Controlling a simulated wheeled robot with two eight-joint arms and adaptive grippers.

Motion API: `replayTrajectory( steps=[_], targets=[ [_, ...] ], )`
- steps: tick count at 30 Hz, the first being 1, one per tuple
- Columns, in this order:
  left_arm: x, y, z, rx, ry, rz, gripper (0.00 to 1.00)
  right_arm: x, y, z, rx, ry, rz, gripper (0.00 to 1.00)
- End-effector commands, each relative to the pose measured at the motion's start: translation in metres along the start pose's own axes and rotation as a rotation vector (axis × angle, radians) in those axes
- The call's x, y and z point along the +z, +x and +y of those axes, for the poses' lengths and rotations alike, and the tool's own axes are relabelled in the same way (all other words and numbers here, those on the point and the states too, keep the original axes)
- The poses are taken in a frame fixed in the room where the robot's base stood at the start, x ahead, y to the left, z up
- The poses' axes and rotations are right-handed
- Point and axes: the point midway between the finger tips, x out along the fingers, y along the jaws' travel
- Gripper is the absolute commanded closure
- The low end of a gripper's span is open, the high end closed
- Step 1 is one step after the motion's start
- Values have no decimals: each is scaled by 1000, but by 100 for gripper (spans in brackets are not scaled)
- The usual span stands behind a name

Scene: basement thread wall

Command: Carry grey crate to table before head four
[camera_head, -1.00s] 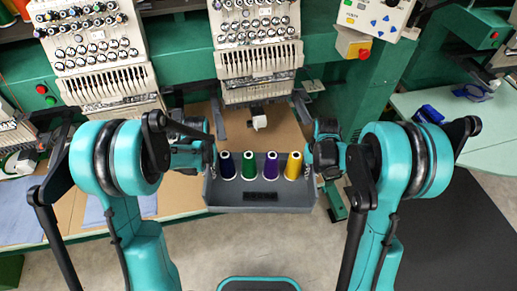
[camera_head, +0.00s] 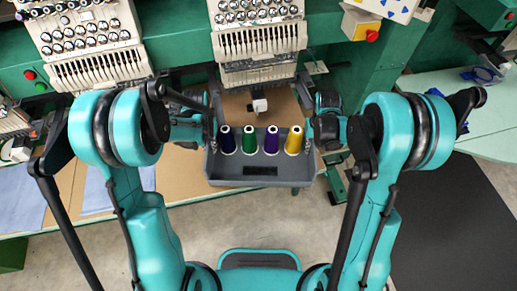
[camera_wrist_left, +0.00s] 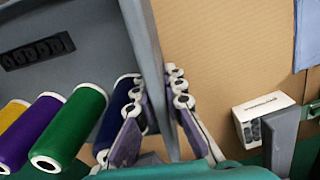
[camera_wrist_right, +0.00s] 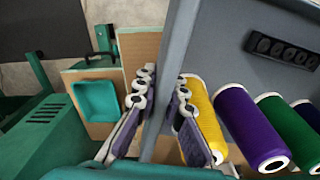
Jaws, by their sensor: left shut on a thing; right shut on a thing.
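The grey crate (camera_head: 240,182) hangs between my two arms in the head view, in front of an embroidery head. A row of thread cones stands in it: dark blue (camera_head: 227,140), green (camera_head: 249,141), purple (camera_head: 271,141) and yellow (camera_head: 293,141). My left gripper (camera_wrist_left: 160,112) is shut on one end wall of the crate, one finger on each side. My right gripper (camera_wrist_right: 160,105) is shut on the opposite end wall, close to the yellow cone. The crate looks about level. The fingertips are hard to make out in the head view.
A brown table (camera_head: 180,165) lies under the embroidery heads (camera_head: 258,45), with blue cloths (camera_head: 97,194) on it. A pale green table (camera_head: 440,95) is at the right, above a dark floor mat (camera_head: 450,225). A white box (camera_wrist_left: 262,115) shows in the left wrist view.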

Motion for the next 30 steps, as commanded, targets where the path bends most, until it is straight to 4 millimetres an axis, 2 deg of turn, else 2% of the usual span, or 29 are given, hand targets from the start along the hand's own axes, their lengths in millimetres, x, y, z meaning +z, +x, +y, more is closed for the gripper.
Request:
replayTrajectory(
  steps=[28, 30],
  targets=[
    [0, 49, 0, -1, 0, 0, 100, 0, 49, 0, 1, 0, 0, 100],
    [0, 47, 0, -1, 0, 0, 77, 0, 47, 0, 1, 0, 0, 77]
  ],
)
